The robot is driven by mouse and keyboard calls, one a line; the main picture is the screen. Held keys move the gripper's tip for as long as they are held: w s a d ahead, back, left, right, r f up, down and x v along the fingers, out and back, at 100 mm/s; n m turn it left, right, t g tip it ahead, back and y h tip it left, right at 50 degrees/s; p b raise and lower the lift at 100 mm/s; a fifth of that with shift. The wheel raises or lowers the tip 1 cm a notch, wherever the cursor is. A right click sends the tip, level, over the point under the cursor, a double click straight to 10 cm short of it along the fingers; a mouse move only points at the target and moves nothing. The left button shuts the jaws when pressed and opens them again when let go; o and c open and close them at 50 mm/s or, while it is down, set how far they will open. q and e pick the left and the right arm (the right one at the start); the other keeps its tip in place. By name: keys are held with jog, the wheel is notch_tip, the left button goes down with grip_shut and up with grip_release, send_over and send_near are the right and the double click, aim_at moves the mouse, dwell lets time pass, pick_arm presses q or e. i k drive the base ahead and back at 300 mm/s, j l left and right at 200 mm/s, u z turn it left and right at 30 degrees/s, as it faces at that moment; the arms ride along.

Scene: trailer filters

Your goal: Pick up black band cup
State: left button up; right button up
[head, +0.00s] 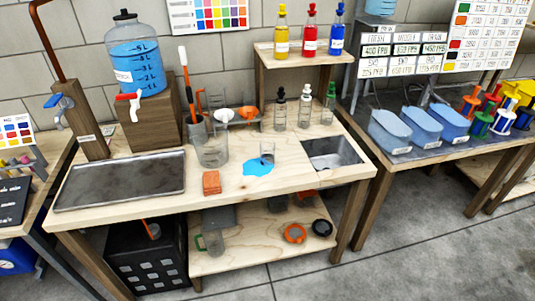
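No cup with a clearly readable black band shows in the head view. A small clear cup (267,151) stands upright on the wooden table at the edge of a blue puddle (257,168); its band colour is too small to tell. A clear mug with a green handle (213,243) stands on the lower shelf. A dark cup-like item (277,204) sits further back there, partly hidden by the tabletop. A black ring-shaped item (321,228) lies at the shelf's right front. Neither of my grippers is in view.
The wooden table (130,210) holds a metal tray (120,181), a large clear beaker (211,150), orange sponges (211,183), a sink (332,153) and several capped bottles. An orange ring (295,233) lies below. A black crate (146,262) stands lower left. Floor ahead is clear.

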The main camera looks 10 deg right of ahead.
aim_at(266, 146)
jog(key=i+j+z, duration=0.1)
jog(key=i+j, duration=0.9)
